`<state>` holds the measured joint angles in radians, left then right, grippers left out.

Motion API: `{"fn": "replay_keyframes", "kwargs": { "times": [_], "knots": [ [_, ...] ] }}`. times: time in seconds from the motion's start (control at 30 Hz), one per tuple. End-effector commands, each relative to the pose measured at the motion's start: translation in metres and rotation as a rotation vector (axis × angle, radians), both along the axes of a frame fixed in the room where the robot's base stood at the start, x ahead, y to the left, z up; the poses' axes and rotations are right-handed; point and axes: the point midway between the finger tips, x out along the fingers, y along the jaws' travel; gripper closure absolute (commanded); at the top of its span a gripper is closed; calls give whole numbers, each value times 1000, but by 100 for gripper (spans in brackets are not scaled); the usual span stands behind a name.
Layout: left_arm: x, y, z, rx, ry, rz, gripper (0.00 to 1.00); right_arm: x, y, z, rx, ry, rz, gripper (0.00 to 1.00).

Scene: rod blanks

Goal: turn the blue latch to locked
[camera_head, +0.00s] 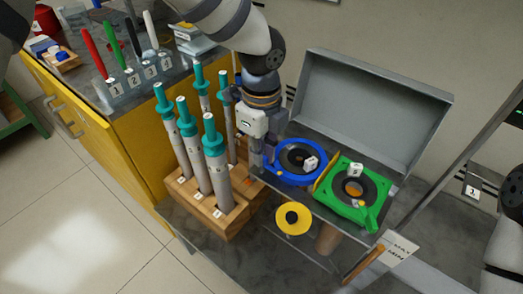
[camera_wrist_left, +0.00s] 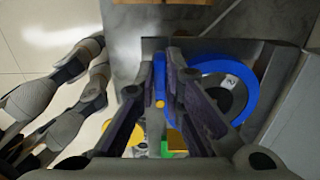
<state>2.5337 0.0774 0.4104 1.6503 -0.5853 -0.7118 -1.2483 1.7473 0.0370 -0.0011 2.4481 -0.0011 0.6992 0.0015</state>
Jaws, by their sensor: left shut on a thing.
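The blue latch (camera_head: 287,178) is a ring with a short handle around a dark round opening, in the grey open-lidded box. A white numbered tag sits on it. My left gripper (camera_head: 268,166) is at the left side of the ring, where the handle is. In the left wrist view the blue latch (camera_wrist_left: 222,67) lies right of the fingers, and its handle runs between the fingertips of the left gripper (camera_wrist_left: 166,88), which is shut on it. The fingers hide part of the handle. I cannot read the latch's locked mark.
A green latch (camera_head: 330,196) sits right of the blue one. The raised grey lid (camera_head: 370,105) stands behind both. A wooden rack (camera_head: 205,212) with several teal-topped rods stands close on the left. A yellow disc (camera_head: 293,218) lies in front.

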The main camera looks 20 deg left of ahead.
Motion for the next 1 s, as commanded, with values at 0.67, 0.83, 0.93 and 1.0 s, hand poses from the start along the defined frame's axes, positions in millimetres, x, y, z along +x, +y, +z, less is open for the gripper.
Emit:
{"fn": "replay_keyframes", "kwargs": {
  "times": [0.67,0.83,0.93,1.0],
  "knots": [
    [0,0,3,0,-4,454,100,25,0,25,0,-87,-2,60],
    [0,0,2,0,-3,597,100,30,0,30,1,-104,-2,60],
    [0,0,2,-1,-2,668,100,32,0,32,0,-111,-2,60],
    [0,0,1,0,-2,714,100,33,0,33,0,-116,-2,60]
  ]
}}
